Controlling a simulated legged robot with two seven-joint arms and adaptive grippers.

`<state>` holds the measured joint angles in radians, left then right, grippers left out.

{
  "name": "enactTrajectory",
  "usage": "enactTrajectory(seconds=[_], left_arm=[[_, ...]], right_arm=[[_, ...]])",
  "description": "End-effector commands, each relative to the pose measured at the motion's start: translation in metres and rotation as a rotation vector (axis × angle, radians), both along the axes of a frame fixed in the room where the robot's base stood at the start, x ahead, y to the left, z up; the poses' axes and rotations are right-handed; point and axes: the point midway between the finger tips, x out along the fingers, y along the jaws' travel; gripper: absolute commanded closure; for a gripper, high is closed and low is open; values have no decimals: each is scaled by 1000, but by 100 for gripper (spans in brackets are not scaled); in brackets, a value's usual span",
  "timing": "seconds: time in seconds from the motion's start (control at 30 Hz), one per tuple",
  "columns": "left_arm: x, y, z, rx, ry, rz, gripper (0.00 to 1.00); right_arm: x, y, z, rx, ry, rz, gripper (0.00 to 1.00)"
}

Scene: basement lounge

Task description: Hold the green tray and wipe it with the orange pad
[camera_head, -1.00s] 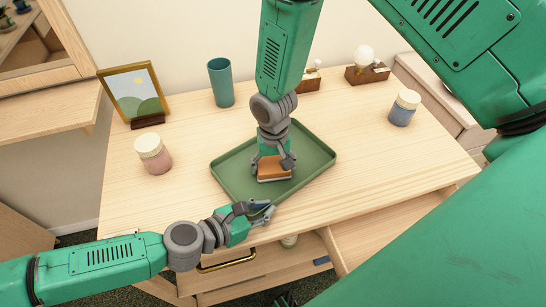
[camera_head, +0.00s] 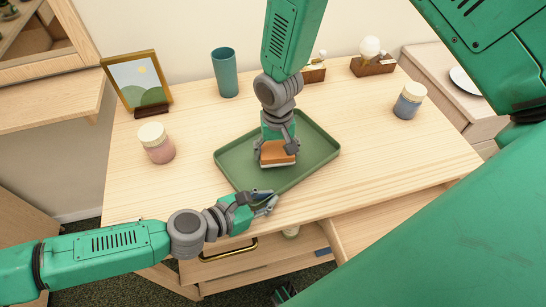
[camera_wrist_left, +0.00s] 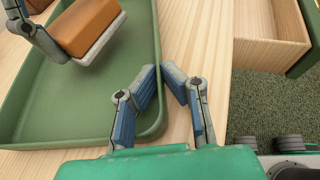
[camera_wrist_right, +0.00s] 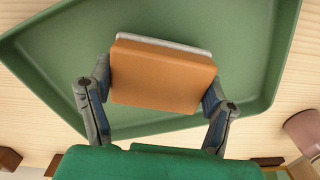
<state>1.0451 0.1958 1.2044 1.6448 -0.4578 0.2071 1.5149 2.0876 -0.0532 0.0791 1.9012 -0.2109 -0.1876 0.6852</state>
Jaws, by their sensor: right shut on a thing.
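The green tray (camera_head: 318,150) lies near the front edge of the wooden desk; it also shows in the left wrist view (camera_wrist_left: 85,112). My left gripper (camera_wrist_left: 161,72) has its fingertips close together across the tray's front rim, one inside and one outside. In the head view this gripper (camera_head: 270,200) is at the tray's front edge. My right gripper (camera_head: 277,148) points down over the tray and is shut on the orange pad (camera_wrist_right: 162,76). The pad (camera_head: 278,155) has a pale underside layer and is low over the tray floor. Whether it touches the floor is hard to tell.
A pink jar (camera_head: 158,148) stands left of the tray, a blue jar (camera_head: 408,105) to the right. A teal cup (camera_head: 225,75) and picture frame (camera_head: 138,83) stand behind. An open drawer (camera_head: 375,222) juts out at front right.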

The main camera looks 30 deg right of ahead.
Motion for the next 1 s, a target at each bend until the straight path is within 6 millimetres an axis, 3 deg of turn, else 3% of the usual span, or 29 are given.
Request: enactTrajectory(seconds=[0.6, 1.0], left_arm=[[0, 0, -1, 1, 1, 0, 100], [0, 0, -1, 1, 1, 0, 100]], right_arm=[[-2, 0, 52, 1, 5, 0, 63], [-2, 0, 56, 0, 5, 0, 63]])
